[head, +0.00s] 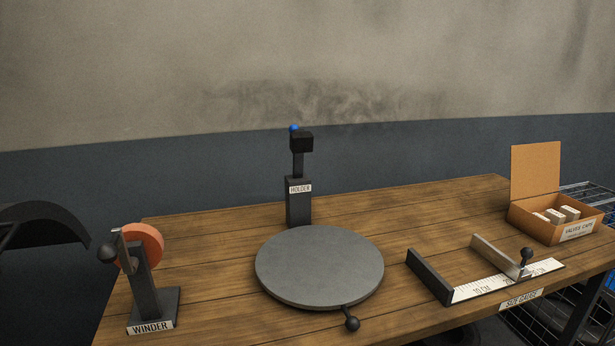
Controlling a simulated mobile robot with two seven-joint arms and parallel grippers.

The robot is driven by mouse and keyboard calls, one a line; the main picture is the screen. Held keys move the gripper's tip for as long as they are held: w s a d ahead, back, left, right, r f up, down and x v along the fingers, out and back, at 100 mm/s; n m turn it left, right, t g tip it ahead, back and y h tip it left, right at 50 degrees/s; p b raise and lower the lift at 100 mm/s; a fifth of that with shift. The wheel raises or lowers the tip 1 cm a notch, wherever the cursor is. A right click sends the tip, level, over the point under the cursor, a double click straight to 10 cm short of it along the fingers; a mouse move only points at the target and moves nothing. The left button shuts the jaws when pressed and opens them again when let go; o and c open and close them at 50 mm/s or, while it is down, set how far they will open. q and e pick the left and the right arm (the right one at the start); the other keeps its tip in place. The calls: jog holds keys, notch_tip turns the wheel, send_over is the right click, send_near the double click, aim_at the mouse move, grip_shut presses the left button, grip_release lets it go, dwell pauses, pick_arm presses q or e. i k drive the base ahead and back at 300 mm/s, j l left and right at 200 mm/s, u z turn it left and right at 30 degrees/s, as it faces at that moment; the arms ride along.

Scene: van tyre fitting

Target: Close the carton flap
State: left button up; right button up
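The carton (545,227) is a small orange-brown box at the right back of the wooden table. Its front label seems to read "VALVES CAPS". Its flap (535,172) stands upright from the back edge, so the carton is open. Several small pale blocks (562,213) lie inside it. Neither of my grippers shows in the head view.
The wooden table (430,222) also bears a size gauge (490,285) in front of the carton, a round grey turntable (320,265), a holder post (298,200) and a winder (145,285). A wire rack (592,197) stands beyond the right edge.

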aim_at(536, 168)
jog(key=i+l+z, duration=0.5)
jog(key=l, duration=0.2)
jog(key=i+l+z, duration=0.5)
jog(key=l+u, duration=0.15)
jog(key=u, duration=0.25)
jog(key=l+u, duration=0.15)
jog(key=u, duration=0.25)
jog(key=l+u, duration=0.1)
jog(key=u, duration=0.3)
jog(key=l+u, duration=0.25)
jog(key=k+l+u, duration=0.25)
jog(key=l, duration=0.15)
jog(key=l+u, duration=0.25)
jog(key=k+l+u, duration=0.1)
jog(key=l, duration=0.25)
jog(key=k+l+u, duration=0.15)
jog(key=l, duration=0.2)
jog(key=k+l+u, duration=0.1)
jog(key=k+l, duration=0.3)
jog(key=l, duration=0.2)
jog(key=k+l, duration=0.2)
jog(key=l, duration=0.15)
jog(key=k+l, duration=0.15)
jog(key=l, duration=0.2)
jog(key=u, duration=0.05)
